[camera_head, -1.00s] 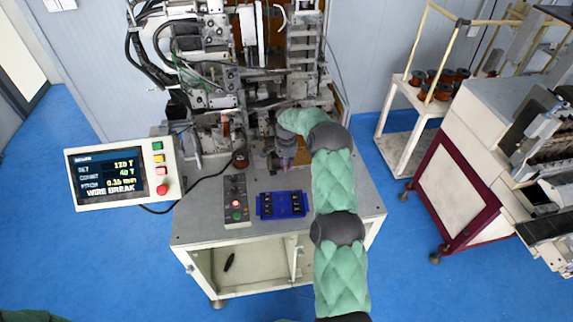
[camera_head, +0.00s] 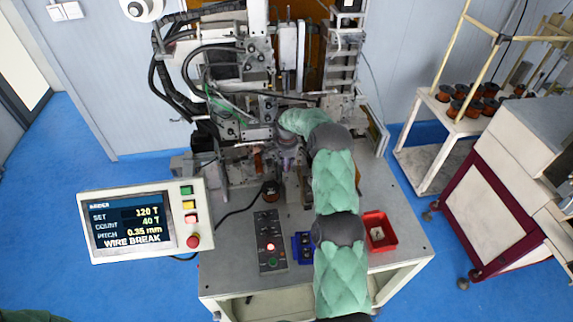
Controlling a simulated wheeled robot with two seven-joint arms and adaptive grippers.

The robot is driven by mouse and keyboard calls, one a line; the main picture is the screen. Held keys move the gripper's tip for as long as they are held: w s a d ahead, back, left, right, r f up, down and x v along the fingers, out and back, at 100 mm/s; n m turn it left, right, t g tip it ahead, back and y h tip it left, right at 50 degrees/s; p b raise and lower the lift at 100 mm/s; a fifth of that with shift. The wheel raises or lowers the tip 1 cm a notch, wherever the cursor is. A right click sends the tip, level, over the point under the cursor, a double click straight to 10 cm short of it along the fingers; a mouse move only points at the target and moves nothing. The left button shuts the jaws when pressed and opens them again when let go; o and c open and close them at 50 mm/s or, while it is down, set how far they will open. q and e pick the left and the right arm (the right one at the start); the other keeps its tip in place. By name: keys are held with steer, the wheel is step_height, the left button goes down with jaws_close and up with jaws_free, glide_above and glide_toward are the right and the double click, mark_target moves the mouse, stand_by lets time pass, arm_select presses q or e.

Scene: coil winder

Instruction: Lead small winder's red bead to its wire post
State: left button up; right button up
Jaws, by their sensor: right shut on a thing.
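The small winder (camera_head: 262,75) stands at the back of the grey bench, with several brackets, cables and rails. My right arm reaches up from the bottom. My right gripper (camera_head: 287,168) points down at the winder's lower front, just above the bench top. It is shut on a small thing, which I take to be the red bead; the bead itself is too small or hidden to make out. I cannot pick out the wire post among the parts around the gripper. My left gripper is out of view.
A screen (camera_head: 130,222) reads WIRE BREAK. A dark spool (camera_head: 270,191), a button box (camera_head: 270,243), a blue tray (camera_head: 302,248) partly behind my arm and a red tray (camera_head: 380,231) are on the bench. A spool rack (camera_head: 440,125) stands at right.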

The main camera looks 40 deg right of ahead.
mark_target(287, 178)
steer(key=shift+w+f, duration=0.2)
steer(key=shift+s+f, duration=0.45)
steer(key=f, duration=0.1)
steer(key=f+b, duration=0.1)
steer(key=shift+w+f, duration=0.25)
steer(key=shift+f, duration=0.05)
steer(key=shift+s+f, duration=0.1)
steer(key=shift+f, duration=0.35)
steer(key=shift+f+b, duration=1)
steer(key=shift+f, duration=0.1)
steer(key=o, duration=0.8)
step_height(287, 178, up, 12)
